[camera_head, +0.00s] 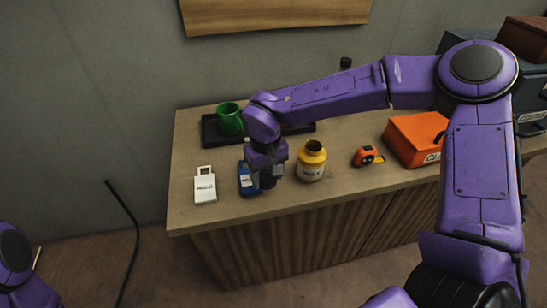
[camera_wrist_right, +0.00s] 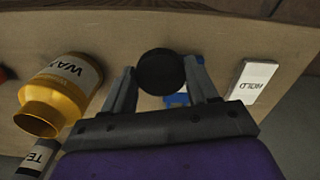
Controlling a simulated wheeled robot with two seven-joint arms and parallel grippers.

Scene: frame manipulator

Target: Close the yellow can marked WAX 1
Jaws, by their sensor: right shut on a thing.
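The yellow can (camera_head: 311,164) stands upright on the bench with its mouth open. Its label reads WAX; I cannot read a number. It also shows in the right wrist view (camera_wrist_right: 56,95), at the left. My right gripper (camera_head: 268,178) is left of the can in the head view, above the bench. In the wrist view my right gripper (camera_wrist_right: 161,85) is shut on a round black lid (camera_wrist_right: 160,72), held between its fingertips, apart from the can. My left gripper is out of view; only part of that arm shows at lower left.
A blue item (camera_head: 247,181) lies below my right gripper, with a white tag (camera_head: 205,185) to its left. A green cup (camera_head: 229,118) stands on a dark tray behind. An orange tape measure (camera_head: 367,156) and orange box (camera_head: 414,138) are to the right. My right arm hides the back.

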